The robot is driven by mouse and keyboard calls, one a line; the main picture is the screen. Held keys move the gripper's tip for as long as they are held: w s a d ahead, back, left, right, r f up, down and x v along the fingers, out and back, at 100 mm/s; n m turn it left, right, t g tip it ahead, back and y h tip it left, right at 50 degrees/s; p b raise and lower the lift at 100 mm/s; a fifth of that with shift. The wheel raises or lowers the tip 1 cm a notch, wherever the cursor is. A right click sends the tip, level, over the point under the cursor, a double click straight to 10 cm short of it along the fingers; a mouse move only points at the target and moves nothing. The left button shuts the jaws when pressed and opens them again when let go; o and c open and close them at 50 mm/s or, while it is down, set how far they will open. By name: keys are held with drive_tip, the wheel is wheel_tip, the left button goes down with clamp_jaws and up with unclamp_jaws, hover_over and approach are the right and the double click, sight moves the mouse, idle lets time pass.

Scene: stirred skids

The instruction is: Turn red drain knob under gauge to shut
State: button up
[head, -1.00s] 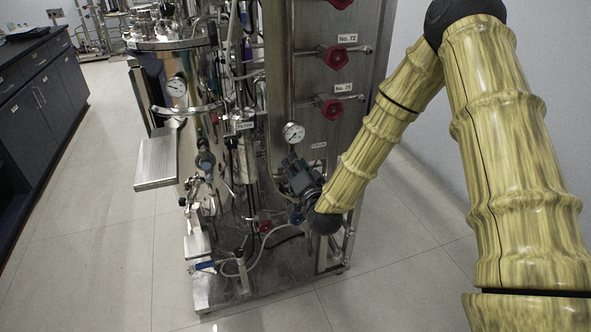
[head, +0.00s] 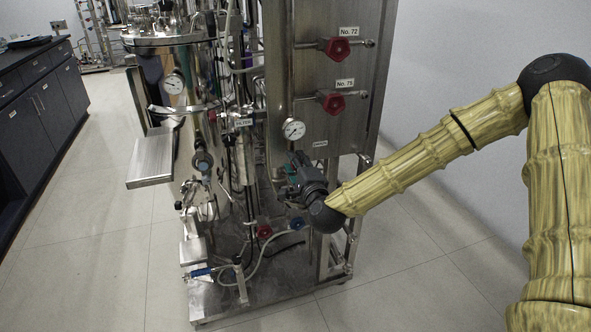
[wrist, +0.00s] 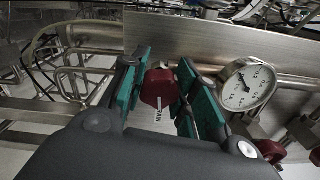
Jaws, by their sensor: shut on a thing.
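The red drain knob (wrist: 157,88) shows in the wrist view between the two green fingers of my gripper (wrist: 162,72), which is shut on it. A label reading DRAIN lies just below the knob in that view. The round white gauge (wrist: 246,86) is to the right of the fingers. In the head view the gauge (head: 294,130) sits on the steel panel, and my gripper (head: 290,170) is just below it. There the gripper hides the knob.
Two other red knobs, No. 72 (head: 337,47) and No. 75 (head: 332,101), are higher on the panel. A steel tank (head: 190,110) and pipes crowd the left. A blue knob (head: 298,223) and another red knob (head: 263,229) are low on the skid. Floor at right is clear.

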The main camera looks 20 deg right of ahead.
drive_tip(key=shift+m+b, duration=0.6)
drive_tip(key=shift+m, duration=0.3)
drive_tip(key=o, duration=1)
drive_tip(key=shift+s, duration=0.1)
drive_tip(key=s, duration=1.1)
drive_tip(key=shift+s+d, duration=0.2)
drive_tip(key=shift+s, duration=0.2)
